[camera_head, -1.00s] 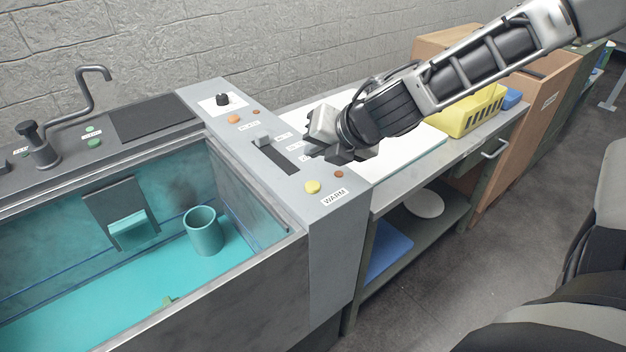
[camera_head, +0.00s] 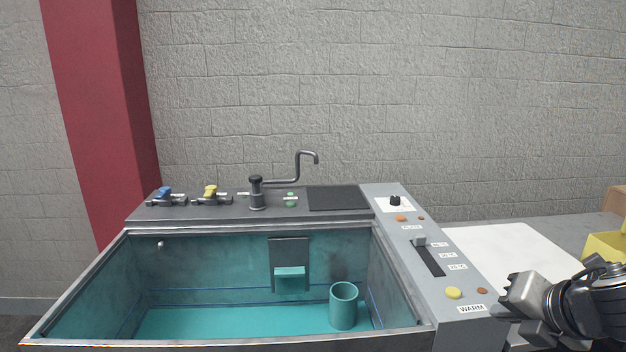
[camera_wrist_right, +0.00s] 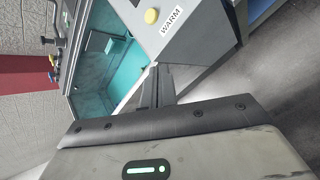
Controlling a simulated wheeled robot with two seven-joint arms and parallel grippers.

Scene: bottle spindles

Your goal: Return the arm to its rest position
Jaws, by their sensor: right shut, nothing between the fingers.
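My right gripper (camera_head: 522,308) is at the lower right in the head view, beside the right edge of the control panel near the WARM label. It is shut and empty. In the right wrist view its fingers (camera_wrist_right: 156,88) point toward the panel's edge and the basin. Part of my right arm runs off the right edge of the head view. My left gripper is not in view.
A basin (camera_head: 95,290) with a teal cup (camera_head: 343,307) inside stands in the middle. The control panel (camera_head: 455,318) has a slider (camera_head: 428,258), knob and yellow button (camera_head: 453,293). A white board (camera_head: 515,250) and yellow basket (camera_head: 606,244) are at right.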

